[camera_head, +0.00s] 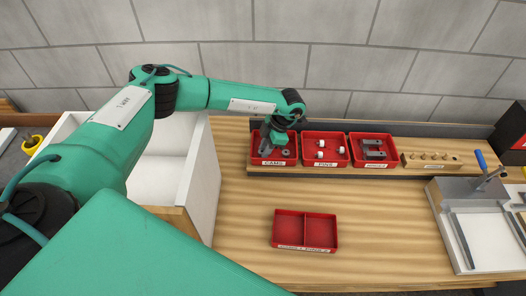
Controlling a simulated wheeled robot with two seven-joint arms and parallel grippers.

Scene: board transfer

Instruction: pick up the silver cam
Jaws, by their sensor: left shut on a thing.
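My left gripper (279,143) reaches down into the red tray labelled CAMS (273,162), at the back of the wooden bench. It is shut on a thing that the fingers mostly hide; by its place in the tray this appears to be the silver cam. Small grey metal pieces (286,153) show in the tray beside the fingers. I cannot tell whether the held piece is clear of the tray floor. My right gripper is not in view.
A tray of white-and-dark pins (325,165) and a tray of grey parts (374,165) stand to the right. A wooden block with pegs (431,168) follows. An empty two-part red tray (304,248) sits nearer. A fixture with a blue handle (481,161) is at right.

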